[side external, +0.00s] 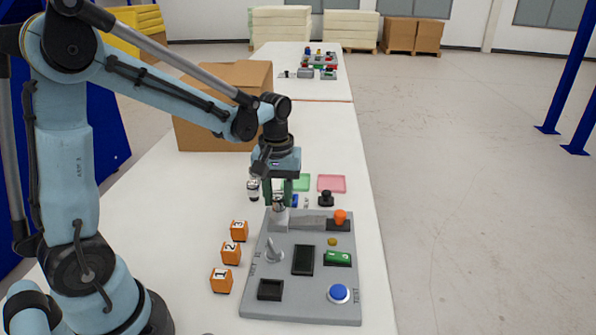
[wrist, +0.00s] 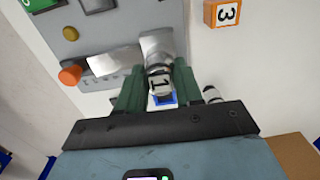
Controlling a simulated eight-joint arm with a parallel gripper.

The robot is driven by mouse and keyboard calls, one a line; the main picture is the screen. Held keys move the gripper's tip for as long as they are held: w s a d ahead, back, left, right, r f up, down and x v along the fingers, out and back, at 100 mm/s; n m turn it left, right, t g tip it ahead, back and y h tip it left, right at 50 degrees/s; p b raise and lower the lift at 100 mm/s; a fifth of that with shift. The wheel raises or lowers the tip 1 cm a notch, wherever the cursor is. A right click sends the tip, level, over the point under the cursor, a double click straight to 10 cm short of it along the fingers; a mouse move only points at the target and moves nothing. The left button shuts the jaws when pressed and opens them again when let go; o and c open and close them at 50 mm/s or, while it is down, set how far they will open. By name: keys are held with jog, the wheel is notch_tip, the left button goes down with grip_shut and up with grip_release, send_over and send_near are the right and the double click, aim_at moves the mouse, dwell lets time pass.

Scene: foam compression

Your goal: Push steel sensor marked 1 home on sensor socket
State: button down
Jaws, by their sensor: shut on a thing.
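The steel sensor marked 1 (wrist: 160,84) is a silver cylinder with a dark band and a "1" on its end. It also shows in the side view (side external: 279,204). My gripper (side external: 279,196) points down, and its green fingers are shut on the sensor, one on each side in the wrist view (wrist: 158,78). The sensor socket (side external: 280,220) appears as a light grey block at the back left corner of the grey board, also in the wrist view (wrist: 157,44). The sensor stands roughly upright at the socket. How deep it sits cannot be told.
The grey board (side external: 282,303) carries a lever, dark slots, a green module, a blue button and an orange knob (side external: 340,217). Orange numbered blocks (side external: 231,253) stand left of it. Another silver-and-black cylinder (side external: 253,190), green and pink trays (side external: 332,183) and a cardboard box (side external: 220,105) lie behind.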

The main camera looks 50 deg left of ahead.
aim_at(278, 194)
jog(key=c, duration=0.7)
grip_release()
jog(key=shift+o, duration=0.2)
notch_tip(278, 194, up, 12)
jog(key=s+d+f+m+t, duration=0.5)
jog(key=s+d+m+t, duration=0.1)
jog(key=m, duration=0.3)
jog(key=shift+s+f+t, duration=0.2)
jog(key=shift+s+t, duration=0.4)
jog(key=shift+s, duration=0.1)
